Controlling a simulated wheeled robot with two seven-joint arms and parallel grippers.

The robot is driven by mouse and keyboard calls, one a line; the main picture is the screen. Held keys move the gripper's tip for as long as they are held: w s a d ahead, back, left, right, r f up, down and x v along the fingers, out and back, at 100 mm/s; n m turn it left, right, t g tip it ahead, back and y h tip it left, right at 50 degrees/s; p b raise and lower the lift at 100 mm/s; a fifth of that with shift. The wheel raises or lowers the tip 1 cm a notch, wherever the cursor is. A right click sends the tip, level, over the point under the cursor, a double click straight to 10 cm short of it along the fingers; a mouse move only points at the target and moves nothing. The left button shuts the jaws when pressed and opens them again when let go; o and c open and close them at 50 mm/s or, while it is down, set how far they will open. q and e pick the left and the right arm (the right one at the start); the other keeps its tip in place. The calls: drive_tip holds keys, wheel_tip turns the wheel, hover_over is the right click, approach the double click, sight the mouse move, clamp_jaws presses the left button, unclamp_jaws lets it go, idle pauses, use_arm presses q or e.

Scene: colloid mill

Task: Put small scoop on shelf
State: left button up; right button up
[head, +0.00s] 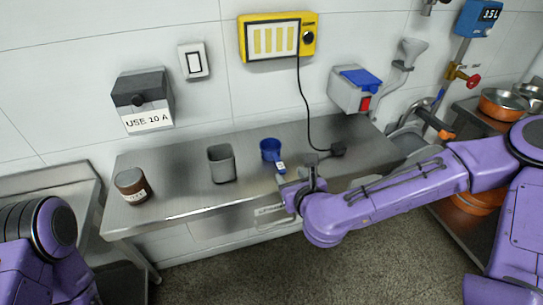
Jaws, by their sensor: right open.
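A small blue scoop (270,149) stands on the steel shelf (190,186), right of its middle, with a pale label on its handle side. My right gripper (290,182) is open at the shelf's front edge, just below and right of the scoop. Its fingers are small in view and I cannot tell whether they touch the scoop's handle. My left arm shows at the lower left, but its gripper is out of view.
A grey container (221,164) stands left of the scoop. A brown jar (132,186) is at the shelf's left end. The shelf is clear between jar and container.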

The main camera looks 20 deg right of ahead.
sight(278, 160)
drive_tip(key=shift+m, duration=0.6)
drive_tip(key=p+x, duration=0.1)
drive_tip(key=x, duration=0.2)
drive_tip(key=r+p+x, duration=0.1)
drive_tip(key=x, duration=0.2)
drive_tip(key=p+x, duration=0.1)
drive_tip(key=x, duration=0.3)
drive_tip(key=shift+w+a+r, duration=0.3)
drive_tip(key=shift+w+r, duration=0.1)
drive_tip(key=shift+w+f, duration=0.2)
drive_tip(key=shift+w, duration=0.05)
clamp_jaws()
